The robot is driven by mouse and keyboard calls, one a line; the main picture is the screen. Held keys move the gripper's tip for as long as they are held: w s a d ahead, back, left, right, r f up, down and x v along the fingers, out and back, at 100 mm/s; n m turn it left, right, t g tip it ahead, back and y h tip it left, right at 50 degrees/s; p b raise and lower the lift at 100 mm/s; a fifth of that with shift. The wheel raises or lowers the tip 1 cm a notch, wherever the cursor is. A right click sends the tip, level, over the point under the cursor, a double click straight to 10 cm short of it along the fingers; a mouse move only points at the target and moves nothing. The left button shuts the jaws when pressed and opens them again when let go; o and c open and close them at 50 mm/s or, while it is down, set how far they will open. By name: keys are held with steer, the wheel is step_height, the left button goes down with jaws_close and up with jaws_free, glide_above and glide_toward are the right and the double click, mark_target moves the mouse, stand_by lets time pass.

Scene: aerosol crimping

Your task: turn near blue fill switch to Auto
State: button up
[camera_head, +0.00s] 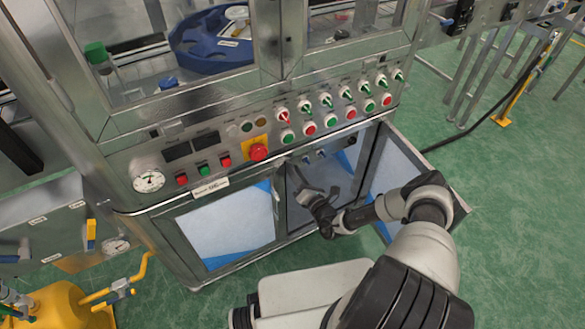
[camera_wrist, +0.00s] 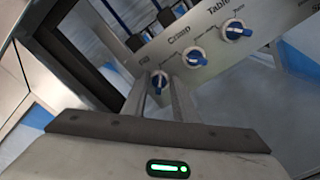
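In the wrist view, the blue fill switch (camera_wrist: 158,82) sits on a grey metal panel as the lowest of three blue-handled knobs on white bases. The label beside it looks like "Fill". My gripper (camera_wrist: 159,92) is open, with one finger to each side of this switch. No contact with the knob is clear. In the head view, my gripper (camera_head: 315,184) reaches into an open cabinet bay beneath the control panel, its fingers spread. Small blue knobs show above it there, but I cannot tell which is the fill switch. Its exact pointer setting is too small to read.
The Crimp switch (camera_wrist: 195,57) and Table switch (camera_wrist: 235,30) lie up and right of the fill switch. An open cabinet door (camera_head: 400,165) stands right of my gripper. The control panel (camera_head: 225,143), with several buttons and a red emergency stop (camera_head: 258,152), juts out above.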

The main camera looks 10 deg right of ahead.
jaws_close()
steer(key=shift+n, duration=0.4)
steer(key=n+p, duration=0.1)
steer(key=n, duration=0.4)
steer(key=n+p, duration=0.2)
steer(key=n, duration=0.4)
steer(key=a+n+p, duration=0.1)
steer(key=n, duration=0.5)
steer(key=shift+s, duration=0.15)
stand_by(0.4)
